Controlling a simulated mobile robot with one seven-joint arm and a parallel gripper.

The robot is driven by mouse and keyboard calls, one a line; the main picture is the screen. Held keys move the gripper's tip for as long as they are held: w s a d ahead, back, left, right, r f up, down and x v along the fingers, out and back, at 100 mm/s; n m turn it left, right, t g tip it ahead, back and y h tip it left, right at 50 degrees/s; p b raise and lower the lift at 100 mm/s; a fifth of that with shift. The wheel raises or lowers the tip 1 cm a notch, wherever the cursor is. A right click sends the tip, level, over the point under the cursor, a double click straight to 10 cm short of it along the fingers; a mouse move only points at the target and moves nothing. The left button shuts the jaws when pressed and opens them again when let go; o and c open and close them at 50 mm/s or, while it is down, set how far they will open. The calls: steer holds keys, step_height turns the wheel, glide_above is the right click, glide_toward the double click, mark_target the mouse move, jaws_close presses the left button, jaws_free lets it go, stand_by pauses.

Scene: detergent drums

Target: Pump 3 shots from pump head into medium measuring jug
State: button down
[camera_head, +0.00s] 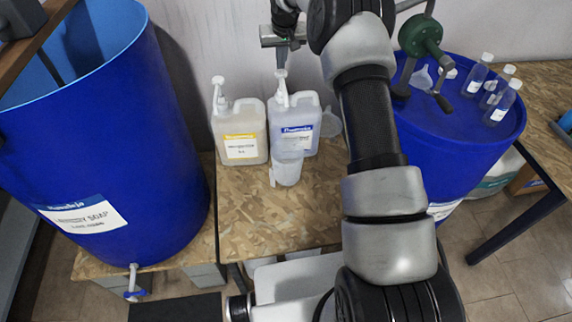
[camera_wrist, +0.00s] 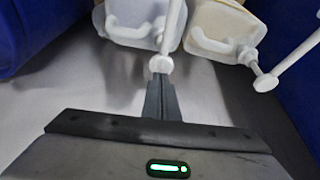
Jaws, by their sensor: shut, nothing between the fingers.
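Two pump jugs stand side by side on the chipboard bench. The right one (camera_head: 299,134) has a blue label and pale bluish contents, and its white pump head (camera_head: 282,88) points up. A clear measuring jug (camera_head: 287,170) stands in front of it, overlapping its lower front. My gripper (camera_head: 282,66) is shut and empty, fingers down, directly over that pump head. In the wrist view the fingertips (camera_wrist: 160,78) are at the round top of the white pump head (camera_wrist: 162,64); I cannot tell if they touch. The measuring jug's contents are unclear.
The yellow-labelled jug (camera_head: 240,140) with its own pump stands close on the left. A big blue open drum (camera_head: 110,150) is at the left. A blue drum (camera_head: 450,130) at the right bears a green hand pump (camera_head: 421,38) and small bottles (camera_head: 502,103). The bench front (camera_head: 265,220) is clear.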

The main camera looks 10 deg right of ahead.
mark_target(281, 73)
stand_by(0.3)
steer(key=shift+f+b, duration=1.45)
steer(key=shift+f, duration=1.15)
steer(key=shift+r+p, duration=1.45)
steer(key=shift+r, duration=1.1)
steer(key=shift+f, duration=0.1)
steer(key=shift+f+b, duration=1.6)
steer(key=shift+f, duration=0.95)
steer(key=shift+r+p, duration=1.6)
steer(key=shift+r, duration=1)
